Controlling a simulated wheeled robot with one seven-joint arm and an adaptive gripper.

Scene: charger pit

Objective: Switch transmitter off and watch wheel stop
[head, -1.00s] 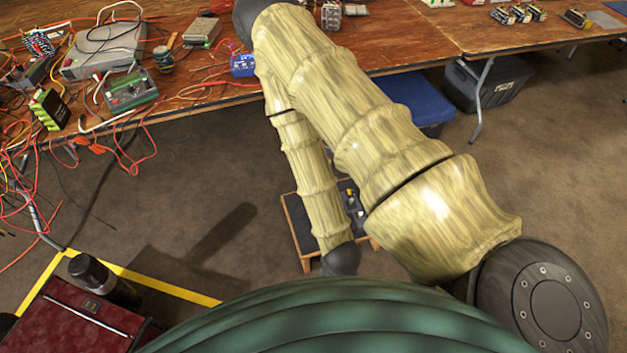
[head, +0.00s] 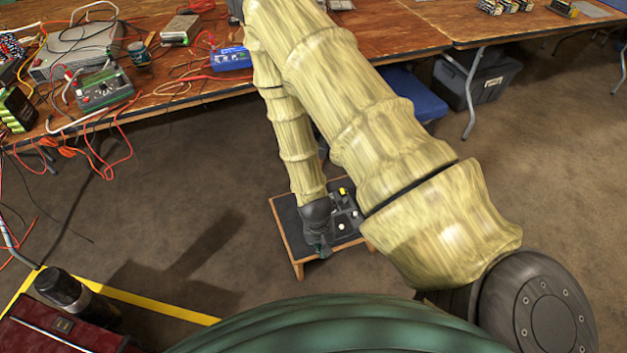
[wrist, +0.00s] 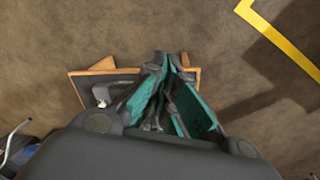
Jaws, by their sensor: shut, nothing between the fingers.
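A dark box with a yellow knob and pale knobs, which looks like the transmitter (head: 347,228), lies on a small low stool (head: 292,248) with a dark top and wooden rim. My gripper (head: 320,252) is over the left part of the stool, pointing down, left of the box. In the wrist view my gripper (wrist: 172,62) is shut and empty, its fingertips together near the stool's far rim (wrist: 88,70). A pale knob (wrist: 101,93) shows left of the fingers. My arm hides part of the box. I cannot make out the wheel or the switch's position.
A wooden table (head: 400,38) with wired instruments and a blue box (head: 231,60) runs along the back. A dark bin (head: 478,82) stands under it. A red case (head: 50,335) and yellow floor tape (head: 150,302) are at lower left. Carpet right of the stool is clear.

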